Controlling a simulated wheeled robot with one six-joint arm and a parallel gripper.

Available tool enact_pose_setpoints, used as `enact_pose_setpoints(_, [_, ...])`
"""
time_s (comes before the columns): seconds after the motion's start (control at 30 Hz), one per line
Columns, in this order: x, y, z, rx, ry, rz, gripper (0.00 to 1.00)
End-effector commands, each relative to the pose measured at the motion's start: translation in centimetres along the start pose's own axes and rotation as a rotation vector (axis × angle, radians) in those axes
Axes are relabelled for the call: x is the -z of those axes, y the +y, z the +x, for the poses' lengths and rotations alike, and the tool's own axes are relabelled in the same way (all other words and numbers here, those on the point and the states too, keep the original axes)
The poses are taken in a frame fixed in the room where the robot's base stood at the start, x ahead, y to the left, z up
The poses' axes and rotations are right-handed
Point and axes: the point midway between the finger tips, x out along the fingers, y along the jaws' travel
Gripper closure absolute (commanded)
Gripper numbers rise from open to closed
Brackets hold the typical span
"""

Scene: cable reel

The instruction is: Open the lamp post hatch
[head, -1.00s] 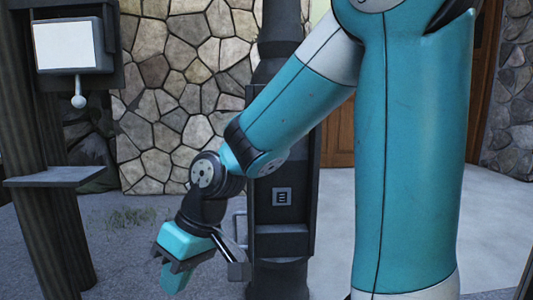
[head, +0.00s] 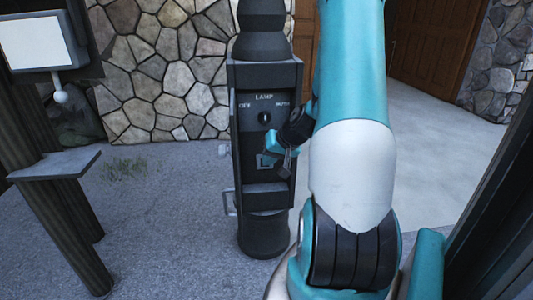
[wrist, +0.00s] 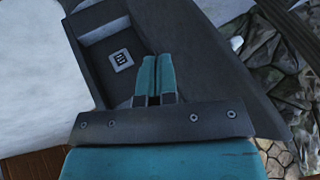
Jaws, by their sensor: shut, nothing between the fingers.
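The dark lamp post (head: 263,238) stands upright left of my arm. Its box front reads LAMP, OFF and AUTO around a small round knob (head: 265,118). Below are a square label, partly hidden by my gripper, and a ledge (head: 265,190). A light bar handle (head: 229,203) sticks out at the box's lower left edge. I cannot tell clearly how the hatch panel stands. My gripper (head: 267,157) is in front of the box, near the label. In the wrist view my gripper (wrist: 157,62) has its teal fingers together, empty, beside the recessed square label (wrist: 121,60).
A grey shelf (head: 58,165) on wooden posts and a white-faced box (head: 32,42) stand at the left. A stone wall (head: 165,75) is behind the post, a wooden door (head: 436,45) at the back right.

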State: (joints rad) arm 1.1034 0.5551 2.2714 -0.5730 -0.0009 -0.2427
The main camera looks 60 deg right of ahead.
Motion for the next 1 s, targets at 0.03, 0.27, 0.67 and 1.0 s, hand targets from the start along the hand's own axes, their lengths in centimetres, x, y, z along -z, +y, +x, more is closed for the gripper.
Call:
enact_pose_setpoints(0.03, [-0.1,-0.1,1.3,0.003,-0.005,-0.002,1.00])
enact_pose_setpoints(0.27, [-0.1,-0.1,6.2,0.001,-0.005,-0.002,1.00])
enact_pose_setpoints(0.67, [0.0,-3.5,8.3,0.000,0.000,-0.002,1.00])
enact_pose_setpoints(1.0, [0.0,-3.6,8.4,0.000,0.000,-0.001,1.00])
